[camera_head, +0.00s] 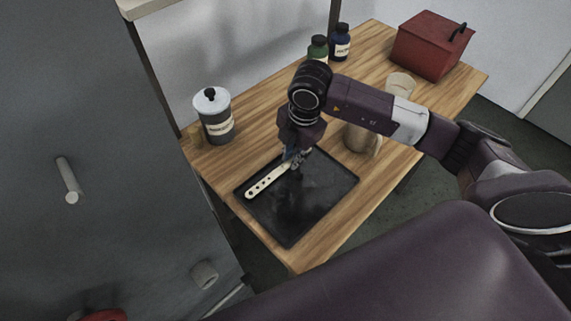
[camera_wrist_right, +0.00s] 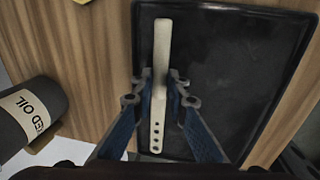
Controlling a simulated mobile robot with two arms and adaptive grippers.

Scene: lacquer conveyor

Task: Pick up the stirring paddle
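The stirring paddle (camera_head: 268,180) is a pale, flat strip with several holes along one end. It lies along the left part of the black tray (camera_head: 318,208) in the head view, its holed end near the tray's left edge. My right gripper (camera_head: 297,158) points down at the paddle's far part. In the right wrist view, the fingers (camera_wrist_right: 161,88) are drawn in on both sides of the paddle (camera_wrist_right: 160,60) and appear to press its edges. Whether the paddle is clear of the tray cannot be told. My left gripper is not in view.
A grey lidded can (camera_head: 218,128) stands on the wooden table (camera_head: 258,140) behind the tray. A metal pot (camera_head: 357,138) and a pale cup (camera_head: 401,84) are near my right arm.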

